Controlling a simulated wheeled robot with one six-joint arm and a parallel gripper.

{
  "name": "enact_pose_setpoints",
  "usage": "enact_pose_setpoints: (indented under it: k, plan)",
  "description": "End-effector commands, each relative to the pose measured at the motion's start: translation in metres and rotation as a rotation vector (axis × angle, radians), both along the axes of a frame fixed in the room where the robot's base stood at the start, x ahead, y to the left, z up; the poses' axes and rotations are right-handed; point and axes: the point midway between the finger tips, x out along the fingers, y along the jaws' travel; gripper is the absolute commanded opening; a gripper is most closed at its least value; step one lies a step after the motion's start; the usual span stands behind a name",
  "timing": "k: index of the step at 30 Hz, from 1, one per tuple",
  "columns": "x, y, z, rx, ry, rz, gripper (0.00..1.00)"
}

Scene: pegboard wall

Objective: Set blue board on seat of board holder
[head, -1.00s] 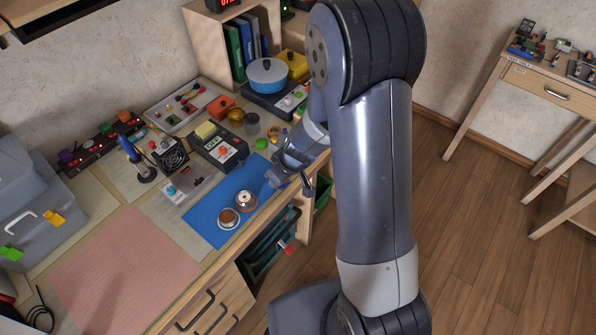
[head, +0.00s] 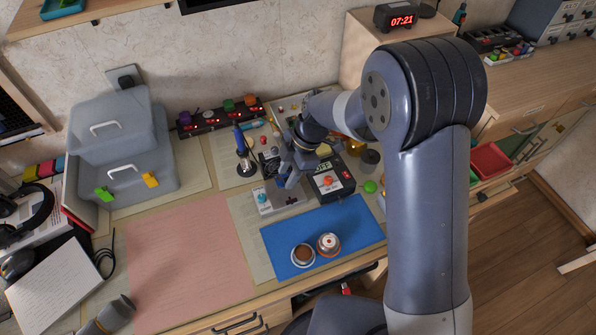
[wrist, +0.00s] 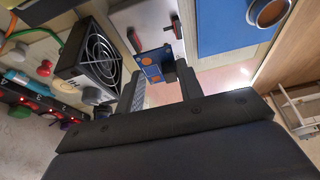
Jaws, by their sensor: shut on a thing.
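The blue board (wrist: 153,66), with orange-brown round spots, is between the finger ends of my gripper (wrist: 163,72) in the wrist view. My gripper is shut on it. The board holder, a light grey plate with two red-tipped clamps (wrist: 145,22), lies just beyond and below the board. I cannot tell whether the board touches it. In the head view my gripper (head: 287,181) points down over the back part of the grey board holder (head: 283,200). The arm and gripper hide much of the board there.
A black fan (wrist: 98,52) stands close to the left of my gripper in the wrist view. A blue mat (head: 350,217) with two round cups lies in front of the holder. A box with a display (head: 327,183) stands to its right. The pink mat (head: 190,250) is clear.

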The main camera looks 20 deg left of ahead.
Motion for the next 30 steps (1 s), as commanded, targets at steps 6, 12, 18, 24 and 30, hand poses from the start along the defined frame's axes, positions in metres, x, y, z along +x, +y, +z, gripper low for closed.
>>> enact_pose_setpoints:
  k: [6,12,18,24,30]
  plan:
    - [0.000,0.000,-0.008,0.000,0.001,0.004,0.14]
    - [0.000,0.000,-0.023,-0.001,0.001,0.001,0.14]
    - [0.000,0.000,-0.040,0.000,0.000,0.001,0.14]
    - [0.000,0.000,-0.048,-0.001,0.000,0.000,0.14]
    - [0.000,0.000,-0.048,-0.001,-0.001,0.000,0.14]
